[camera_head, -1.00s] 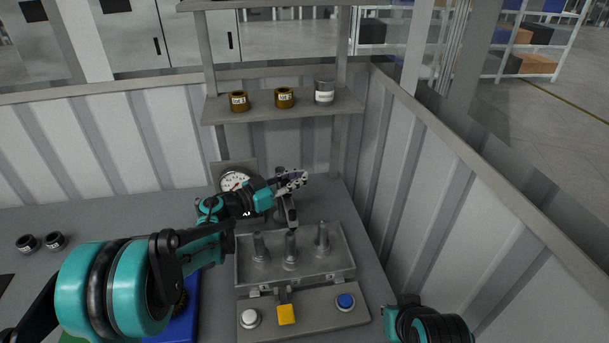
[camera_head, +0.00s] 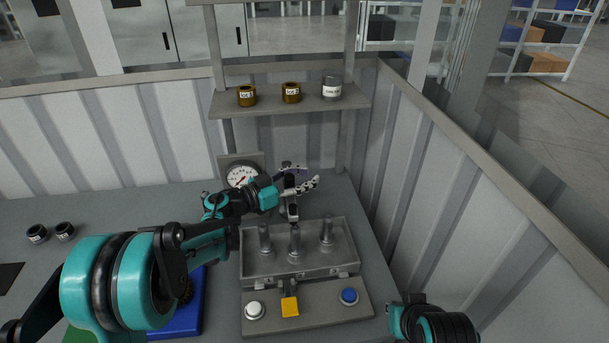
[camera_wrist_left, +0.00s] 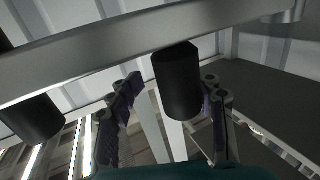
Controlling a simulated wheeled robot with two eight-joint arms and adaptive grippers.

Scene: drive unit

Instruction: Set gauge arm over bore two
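My left gripper (camera_head: 303,180) is at the gauge arm (camera_head: 291,208), behind the grey block with several upright posts (camera_head: 294,243). The arm's front end hangs near the middle post; I cannot tell whether it is exactly above it. In the left wrist view the gauge arm shows as a grey bar (camera_wrist_left: 110,57) with a black cylinder (camera_wrist_left: 178,85) hanging below it. That cylinder sits between the two spread fingers of my left gripper (camera_wrist_left: 168,112), with a visible gap on its left. My right arm shows at the lower right, its fingers unclear (camera_head: 408,312).
A dial gauge (camera_head: 241,177) stands behind the block. A panel (camera_head: 325,308) in front carries a white button (camera_head: 254,310), a yellow part (camera_head: 290,307) and a blue button (camera_head: 348,296). A shelf (camera_head: 265,108) holds labelled cans. A blue tray (camera_head: 190,325) lies left of the panel.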

